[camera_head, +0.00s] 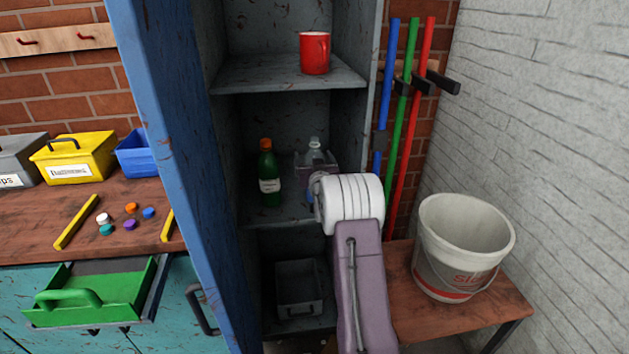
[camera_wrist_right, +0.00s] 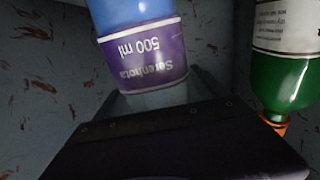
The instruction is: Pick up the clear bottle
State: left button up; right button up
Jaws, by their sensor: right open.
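The clear bottle (camera_head: 315,153) stands on the middle shelf of the open blue cabinet, right of a green bottle (camera_head: 268,178). Its lower part is mostly hidden behind my right wrist in the head view. My right gripper (camera_wrist_right: 175,142) is a dark shape across the bottom of that view, close to the bottle. It is open; its fingertips are not clearly visible and contact cannot be told. My left gripper is not in view.
The green bottle (camera_wrist_right: 286,75) is close beside the gripper. A red mug (camera_head: 314,53) stands on the shelf above, and a grey bin (camera_head: 299,288) sits below. The cabinet's blue door (camera_head: 180,150) bounds the left side. A white bucket (camera_head: 465,240) stands on the bench at right.

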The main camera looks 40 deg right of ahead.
grip_shut()
jog(key=shift+r, duration=0.15)
